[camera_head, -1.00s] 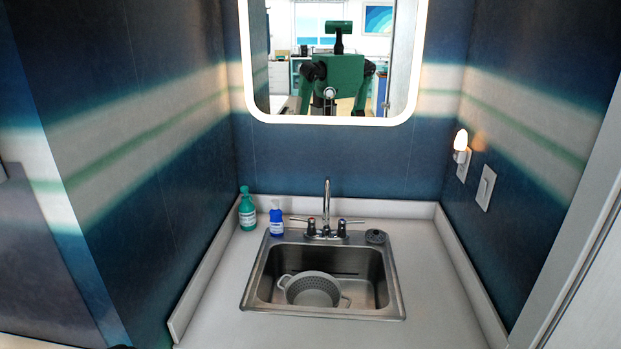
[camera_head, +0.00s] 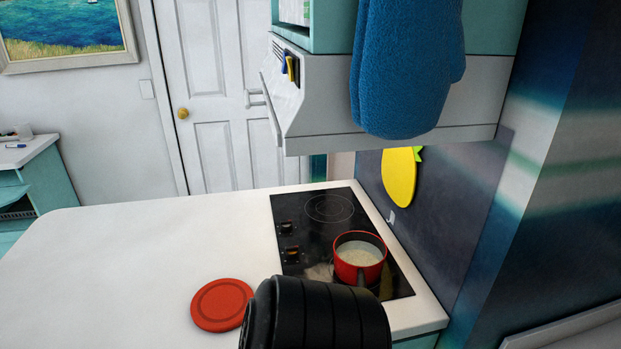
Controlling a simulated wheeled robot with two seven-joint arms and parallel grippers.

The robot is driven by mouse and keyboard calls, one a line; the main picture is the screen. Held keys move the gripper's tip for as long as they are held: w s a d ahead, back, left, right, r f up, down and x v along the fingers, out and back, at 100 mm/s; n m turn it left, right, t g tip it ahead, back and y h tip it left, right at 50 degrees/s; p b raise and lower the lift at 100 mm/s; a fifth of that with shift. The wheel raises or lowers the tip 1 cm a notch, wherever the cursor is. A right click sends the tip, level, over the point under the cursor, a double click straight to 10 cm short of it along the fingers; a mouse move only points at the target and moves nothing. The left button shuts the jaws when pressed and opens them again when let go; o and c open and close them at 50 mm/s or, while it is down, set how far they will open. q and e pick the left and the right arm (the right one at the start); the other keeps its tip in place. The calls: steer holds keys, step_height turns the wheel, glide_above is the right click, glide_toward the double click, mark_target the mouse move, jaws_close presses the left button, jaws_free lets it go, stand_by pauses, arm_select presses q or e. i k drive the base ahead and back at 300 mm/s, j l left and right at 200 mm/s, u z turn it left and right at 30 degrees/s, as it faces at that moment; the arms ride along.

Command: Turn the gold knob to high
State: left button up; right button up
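The black cooktop (camera_head: 340,213) is set into the white counter on the near right. Two small knobs sit along its left side. The nearer one looks gold (camera_head: 293,252); the farther knob (camera_head: 286,227) looks dark. The knobs are too small to read their settings. A red pot (camera_head: 360,261) with pale contents stands on the near part of the cooktop. A thick black ribbed part of my own arm fills the bottom middle, in front of the near edge of the cooktop. No gripper fingers show.
A round red lid (camera_head: 221,304) lies on the counter left of the cooktop. A grey range hood (camera_head: 338,100) juts out above, with a blue oven mitt (camera_head: 408,60) hanging beside it. The counter's left part is clear. A yellow pineapple-shaped piece (camera_head: 399,177) is on the wall.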

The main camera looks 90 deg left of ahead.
mark_target(292, 254)
steer(key=u, duration=2.65)
